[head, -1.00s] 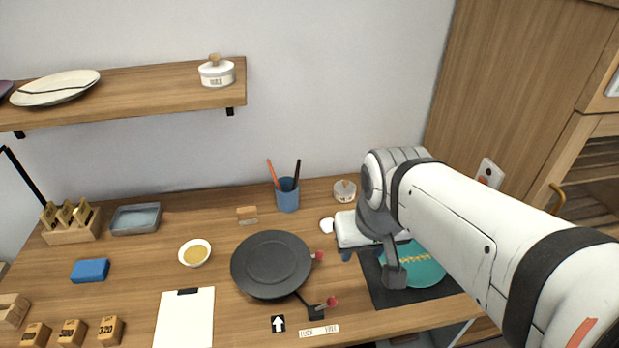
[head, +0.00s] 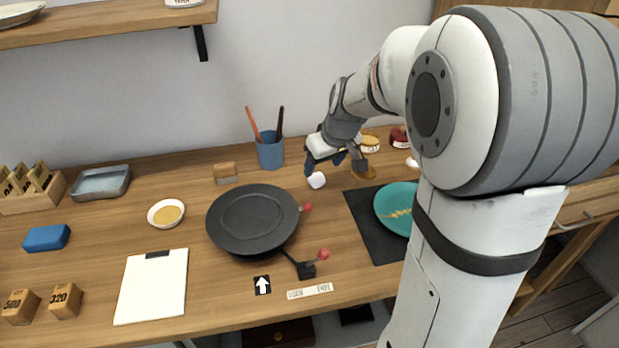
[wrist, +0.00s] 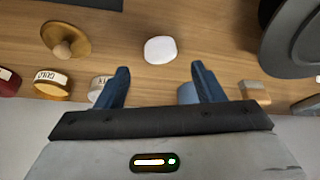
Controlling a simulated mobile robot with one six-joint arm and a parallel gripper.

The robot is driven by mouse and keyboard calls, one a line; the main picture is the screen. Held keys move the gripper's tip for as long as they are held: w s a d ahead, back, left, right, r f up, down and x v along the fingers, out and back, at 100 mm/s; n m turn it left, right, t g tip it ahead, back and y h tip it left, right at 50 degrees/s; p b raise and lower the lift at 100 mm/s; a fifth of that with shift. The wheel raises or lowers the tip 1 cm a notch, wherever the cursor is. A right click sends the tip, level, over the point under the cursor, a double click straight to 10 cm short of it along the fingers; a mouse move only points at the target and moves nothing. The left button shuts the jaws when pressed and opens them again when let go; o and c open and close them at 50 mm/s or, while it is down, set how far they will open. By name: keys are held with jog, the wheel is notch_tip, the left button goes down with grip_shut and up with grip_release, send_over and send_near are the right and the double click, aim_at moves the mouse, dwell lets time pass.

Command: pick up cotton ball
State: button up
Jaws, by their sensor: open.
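The cotton ball (head: 316,181) is a small white puff on the wooden bench, right of the black round plate. In the wrist view the cotton ball (wrist: 160,50) lies ahead of my fingertips and centred between them. My gripper (head: 323,167) is just above and behind it, pointing down. The gripper's blue fingers also show in the wrist view (wrist: 159,70), spread apart with nothing between them. I cannot tell the exact height of the fingertips above the bench.
The black plate (head: 253,219) stands left of the cotton ball, and a blue cup (head: 270,152) with sticks stands behind. A gold-labelled jar (wrist: 50,86) and wooden lid (wrist: 65,41) are on the other side. A teal plate (head: 393,205) lies on a dark mat (head: 375,235).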

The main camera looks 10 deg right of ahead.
aim_at(318, 176)
jog(key=x, duration=0.5)
jog(key=shift+w+a+f, duration=0.1)
jog(key=shift+w+f, duration=0.05)
jog(key=shift+f, duration=0.1)
jog(key=c, duration=1.1)
